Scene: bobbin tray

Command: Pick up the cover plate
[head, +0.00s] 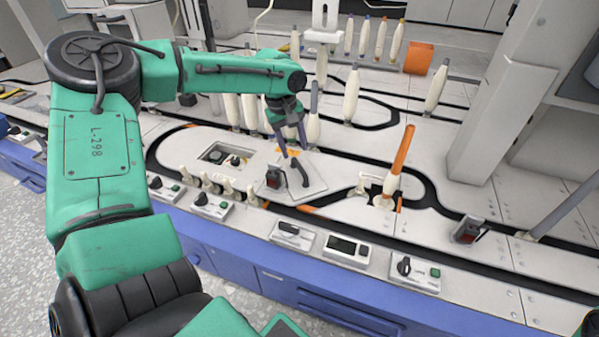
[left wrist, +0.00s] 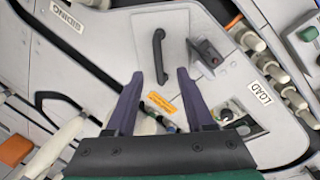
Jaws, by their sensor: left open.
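The cover plate (head: 315,184) is a flat light grey plate with a black bar handle (head: 301,173). It lies on the grey machine top near the middle of the head view. In the left wrist view the plate (left wrist: 143,36) is at the top middle, its handle (left wrist: 158,48) standing lengthwise. My left gripper (head: 295,150) is open and empty, pointing down above the plate's far side. In the left wrist view its two purple fingers (left wrist: 160,74) appear on either side of the handle's near end; contact cannot be told. My right gripper is out of view.
A black-and-red switch (head: 275,178) sits close beside the plate. An open recess (head: 226,156) with small parts lies to its left. A tilted orange-topped bobbin (head: 397,165) stands to the right. Several pale bobbins stand behind. Control boxes (head: 291,233) line the front edge.

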